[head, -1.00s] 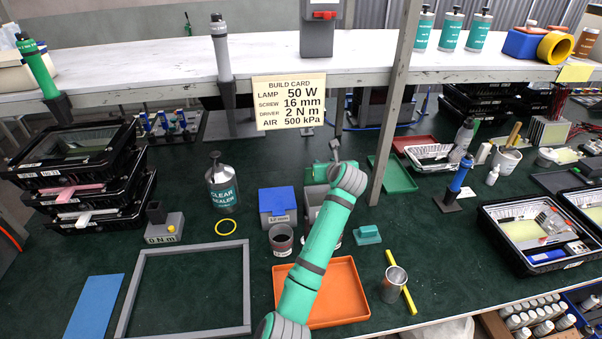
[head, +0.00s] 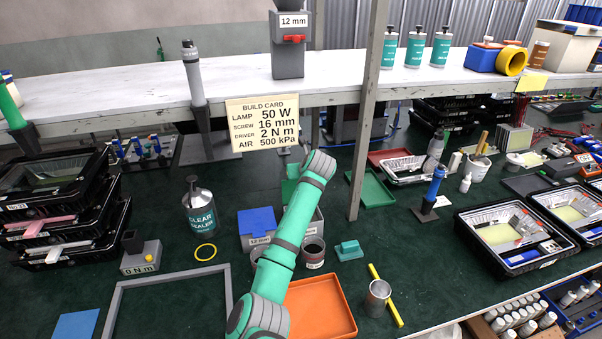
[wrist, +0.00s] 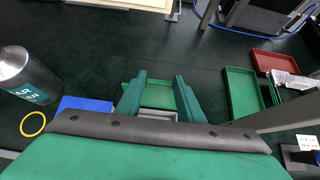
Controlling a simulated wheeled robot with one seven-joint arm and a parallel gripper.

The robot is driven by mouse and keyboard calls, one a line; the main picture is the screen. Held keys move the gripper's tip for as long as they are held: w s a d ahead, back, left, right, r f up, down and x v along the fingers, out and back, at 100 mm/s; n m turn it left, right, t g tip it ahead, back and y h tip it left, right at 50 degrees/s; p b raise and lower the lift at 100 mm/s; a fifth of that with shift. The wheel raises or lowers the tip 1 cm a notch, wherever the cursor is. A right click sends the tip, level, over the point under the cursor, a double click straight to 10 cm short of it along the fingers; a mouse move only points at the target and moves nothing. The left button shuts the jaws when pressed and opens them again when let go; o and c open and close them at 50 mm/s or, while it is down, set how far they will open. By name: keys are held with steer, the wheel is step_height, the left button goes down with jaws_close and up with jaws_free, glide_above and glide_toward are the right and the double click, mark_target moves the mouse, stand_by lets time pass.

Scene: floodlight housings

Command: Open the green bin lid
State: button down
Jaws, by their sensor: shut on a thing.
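The green bin lid (head: 289,188) shows in the head view just left of my forearm, partly hidden by it. It seems to stand raised at the back of its grey bin (head: 314,222). In the wrist view the green lid (wrist: 158,93) lies between my two green fingers, with some of the grey bin (wrist: 157,117) visible below it. My gripper (wrist: 160,78) is shut on the lid, its fingers apart by the lid's width. In the head view my arm hides the gripper and the grip itself.
A blue-lidded bin (head: 257,222) stands close left. A dark cup (head: 313,252) and an orange tray (head: 318,308) are in front. A sealer bottle (head: 200,208) stands farther left. A shelf post (head: 368,120) rises right of my arm, near a green tray (head: 372,188).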

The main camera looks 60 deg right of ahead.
steer(key=shift+d+r, duration=0.1)
steer(key=shift+r, duration=0.3)
steer(key=c, duration=1.2)
jaws_free()
steer(key=shift+f, duration=0.15)
steer(key=v, duration=1.1)
